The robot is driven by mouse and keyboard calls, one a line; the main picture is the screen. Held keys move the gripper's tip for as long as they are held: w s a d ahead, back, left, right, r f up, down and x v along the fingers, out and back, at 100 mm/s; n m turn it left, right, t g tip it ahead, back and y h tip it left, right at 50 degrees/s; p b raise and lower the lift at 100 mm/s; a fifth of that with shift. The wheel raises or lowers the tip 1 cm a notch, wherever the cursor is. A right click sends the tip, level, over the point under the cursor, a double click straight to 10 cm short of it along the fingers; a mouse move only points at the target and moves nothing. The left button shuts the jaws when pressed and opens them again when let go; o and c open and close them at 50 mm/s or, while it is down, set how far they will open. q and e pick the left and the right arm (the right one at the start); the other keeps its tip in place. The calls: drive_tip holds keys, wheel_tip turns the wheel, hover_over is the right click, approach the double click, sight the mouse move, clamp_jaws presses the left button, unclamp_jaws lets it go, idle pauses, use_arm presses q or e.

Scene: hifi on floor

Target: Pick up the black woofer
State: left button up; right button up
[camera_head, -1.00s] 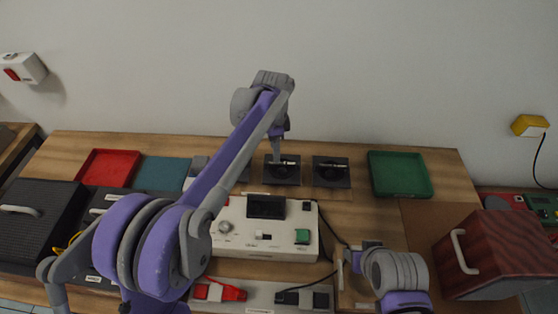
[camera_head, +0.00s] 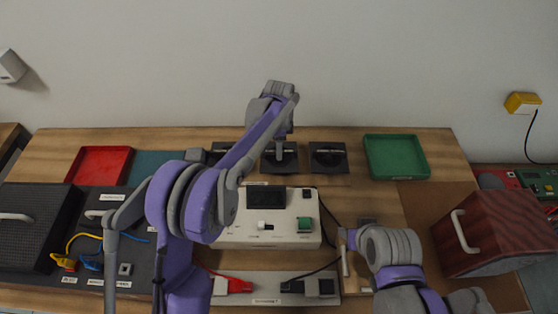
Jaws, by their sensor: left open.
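Black square units with round centres, which look like the woofers, stand in a row at the back of the table. The right one (camera_head: 328,158) shows clearly. The middle one (camera_head: 290,166) is partly covered by my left gripper (camera_head: 280,150), which points down over it, open. I cannot tell whether the fingers touch it. The left one (camera_head: 222,147) is mostly hidden by my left arm. My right gripper (camera_head: 346,250) is low at the front, beside a pale upright handle-like piece; its fingers are not clear.
A red tray (camera_head: 100,165) and a green tray (camera_head: 396,157) flank the row. A cream tester box (camera_head: 265,232) stands mid-table. A black speaker box (camera_head: 35,225) is at left, a wooden one (camera_head: 495,230) at right. Cables lie at the front left.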

use_arm(q)
drive_tip(key=shift+f, duration=1.3)
drive_tip(key=shift+f, duration=0.25)
clamp_jaws()
